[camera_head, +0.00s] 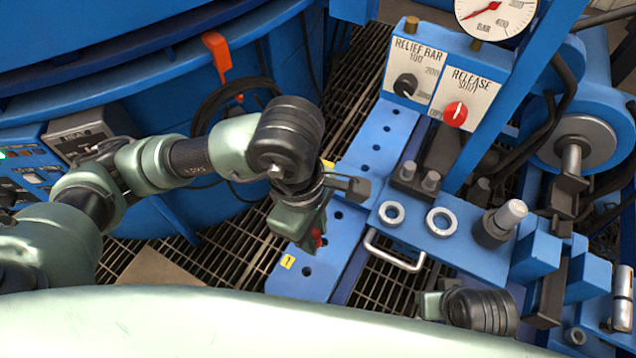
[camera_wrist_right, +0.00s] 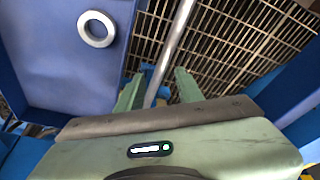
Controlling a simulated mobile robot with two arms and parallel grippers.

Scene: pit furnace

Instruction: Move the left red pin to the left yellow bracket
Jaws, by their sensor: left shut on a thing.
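My left gripper (camera_head: 312,222) reaches in from the left and hangs over the blue plate with holes. It is shut on the red pin (camera_head: 317,237), of which only a small red part shows beside the fingers. A yellow patch (camera_head: 287,262) marks the near end of the plate, and another yellow patch (camera_head: 328,163) shows partly behind my left wrist. I cannot tell whether either is a bracket. My right gripper (camera_wrist_right: 158,90) is open in the right wrist view. A metal bar (camera_wrist_right: 168,55) runs between its spread fingers, with gaps on both sides.
The blue holed plate (camera_head: 350,235) lies over floor grating (camera_head: 222,265). A metal handle (camera_head: 390,255) and a blue block with rings (camera_head: 470,235) are to its right. Control boxes (camera_head: 430,75) stand behind. A red-orange bracket (camera_head: 217,55) hangs on the blue furnace wall.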

